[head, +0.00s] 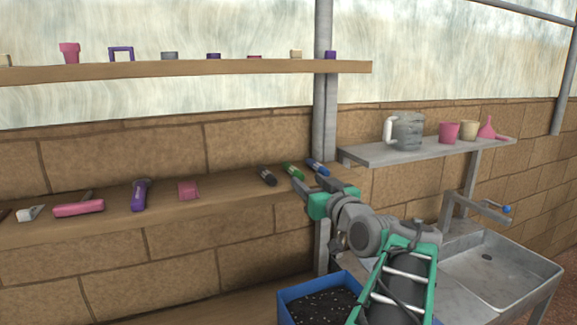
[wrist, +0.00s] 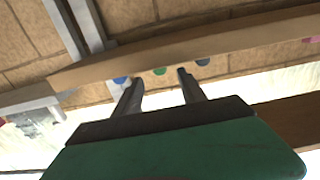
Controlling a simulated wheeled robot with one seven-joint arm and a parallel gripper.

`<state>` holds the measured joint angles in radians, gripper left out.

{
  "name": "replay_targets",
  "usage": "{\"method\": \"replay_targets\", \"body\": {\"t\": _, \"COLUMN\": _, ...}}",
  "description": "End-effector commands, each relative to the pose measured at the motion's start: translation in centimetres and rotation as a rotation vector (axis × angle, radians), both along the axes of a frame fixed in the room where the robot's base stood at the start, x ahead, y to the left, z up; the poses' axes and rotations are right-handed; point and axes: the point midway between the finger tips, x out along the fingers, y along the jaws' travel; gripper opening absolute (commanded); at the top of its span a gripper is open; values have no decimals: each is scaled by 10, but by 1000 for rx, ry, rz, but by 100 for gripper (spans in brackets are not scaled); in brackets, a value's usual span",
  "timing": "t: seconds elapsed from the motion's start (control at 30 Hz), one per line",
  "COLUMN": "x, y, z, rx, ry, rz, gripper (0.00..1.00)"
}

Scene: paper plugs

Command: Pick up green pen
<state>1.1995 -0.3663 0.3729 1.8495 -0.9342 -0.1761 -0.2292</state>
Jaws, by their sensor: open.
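The green pen (head: 292,171) lies on the wooden shelf between a black pen (head: 266,176) and a blue pen (head: 317,167). My gripper (head: 313,186) is open and empty, just in front of the shelf edge near the green and blue pens. In the wrist view, the green pen's round end (wrist: 159,71) shows beyond and between the two fingertips of my gripper (wrist: 160,77). The blue pen's end (wrist: 120,80) is left of the fingers there, and a dark bluish end (wrist: 203,62) is to the right. The fingers appear apart from the pens.
On the wooden shelf (head: 110,215) lie a pink block (head: 188,190), a purple tool (head: 139,194) and a pink-handled tool (head: 78,208). A grey post (head: 325,100) stands behind the pens. A blue soil crate (head: 286,305) and a metal sink (head: 530,270) are below.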

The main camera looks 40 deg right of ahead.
Motion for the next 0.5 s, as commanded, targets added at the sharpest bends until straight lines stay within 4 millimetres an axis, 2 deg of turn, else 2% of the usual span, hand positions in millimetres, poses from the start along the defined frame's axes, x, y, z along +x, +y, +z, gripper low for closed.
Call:
{"method": "replay_targets", "body": {"t": 0.03, "x": 13, "y": -2, "z": 2, "rx": 4, "ry": 2, "rz": 7, "gripper": 48}}
{"method": "replay_targets", "body": {"t": 0.1, "x": 26, "y": -6, "z": 2, "rx": 4, "ry": 2, "rz": 5, "gripper": 48}}
{"method": "replay_targets", "body": {"t": 0.27, "x": 43, "y": -12, "z": 1, "rx": 3, "ry": 2, "rz": 2, "gripper": 48}}
{"method": "replay_targets", "body": {"t": 0.5, "x": 82, "y": -23, "z": 1, "rx": 3, "ry": 3, "rz": 3, "gripper": 48}}
